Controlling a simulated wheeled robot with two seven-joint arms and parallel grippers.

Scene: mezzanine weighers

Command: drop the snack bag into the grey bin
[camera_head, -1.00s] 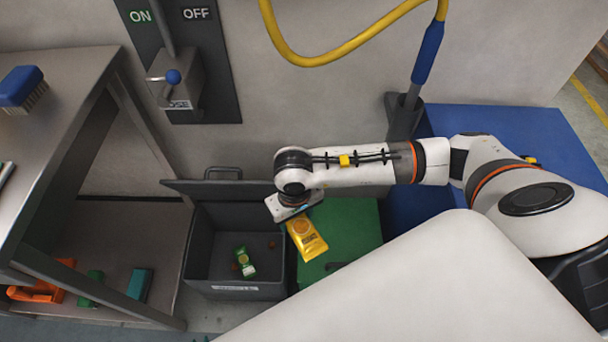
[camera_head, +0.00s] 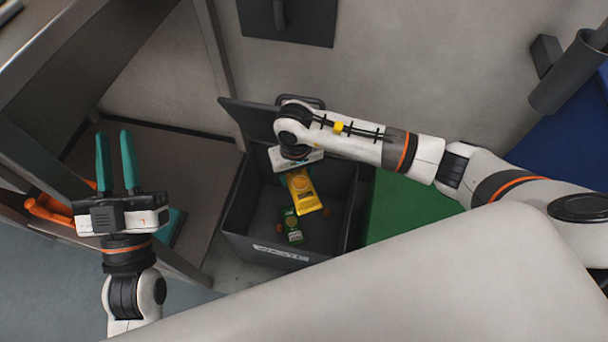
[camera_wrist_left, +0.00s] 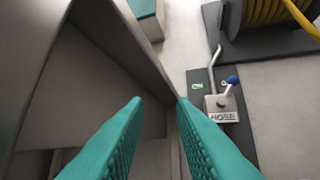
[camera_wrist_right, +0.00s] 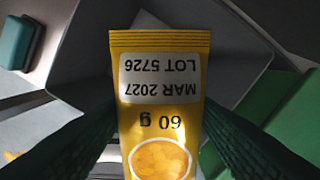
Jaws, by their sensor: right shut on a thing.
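The yellow snack bag (camera_head: 303,193) hangs from my right gripper (camera_head: 297,170), over the open grey bin (camera_head: 240,208). In the right wrist view the bag (camera_wrist_right: 160,100) is upright between the two dark green fingers, its label reading upside down. The right fingertips are mostly hidden in the head view. The bin's lid is tipped back against the wall side. A green packet (camera_head: 291,227) lies inside the bin with small brown bits. My left gripper (camera_head: 118,160) is open and empty, its teal fingers pointing up, left of the bin near the steel bench.
A green box top (camera_head: 405,208) stands right of the bin, and a blue surface (camera_head: 565,155) lies further right. A steel bench with a lower shelf (camera_head: 150,155) is at left, holding an orange item (camera_head: 50,208). A hose lever (camera_wrist_left: 222,103) is on the wall.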

